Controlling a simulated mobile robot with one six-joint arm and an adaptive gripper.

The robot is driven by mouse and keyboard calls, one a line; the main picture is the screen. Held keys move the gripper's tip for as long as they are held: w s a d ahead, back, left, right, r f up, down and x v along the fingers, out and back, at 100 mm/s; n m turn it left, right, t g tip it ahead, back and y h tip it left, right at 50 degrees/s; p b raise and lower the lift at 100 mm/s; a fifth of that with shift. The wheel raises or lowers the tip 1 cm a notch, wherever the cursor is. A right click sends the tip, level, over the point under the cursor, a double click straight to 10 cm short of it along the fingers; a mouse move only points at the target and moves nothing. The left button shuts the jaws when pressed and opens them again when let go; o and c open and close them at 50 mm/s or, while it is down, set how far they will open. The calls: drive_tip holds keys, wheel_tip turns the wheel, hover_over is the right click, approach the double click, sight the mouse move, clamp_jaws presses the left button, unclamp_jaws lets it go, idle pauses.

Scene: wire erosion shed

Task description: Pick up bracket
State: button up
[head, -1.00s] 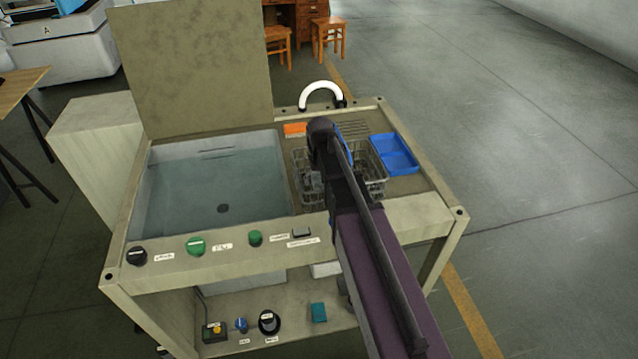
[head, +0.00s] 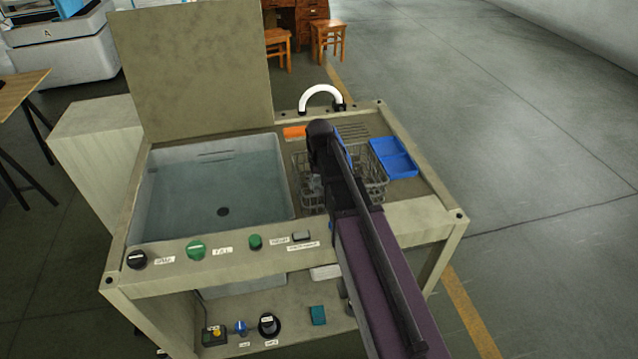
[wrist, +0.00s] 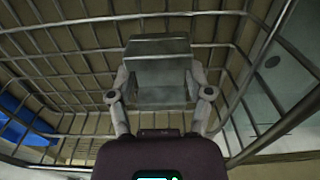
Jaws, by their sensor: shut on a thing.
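The bracket (wrist: 158,60) is a grey metal piece with a flat upper face and a lower front face, seen in the wrist view. My gripper (wrist: 160,92) is shut on it, with one finger at each side. Both are inside or just over the wire basket (wrist: 60,75), whose bars surround them. In the head view my arm covers the bracket and the gripper tips, and the basket (head: 372,190) shows on both sides of the arm.
A water-filled tank (head: 215,190) with a raised lid lies left of the basket. A blue tray (head: 394,157) is at its right and an orange block (head: 294,132) behind it. A white curved handle or pipe (head: 322,94) rises at the back. Knobs line the front edge.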

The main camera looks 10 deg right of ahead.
wheel_tip(320, 180, up, 17)
drive_tip(key=p, duration=1.7)
drive_tip(key=shift+r, duration=0.2)
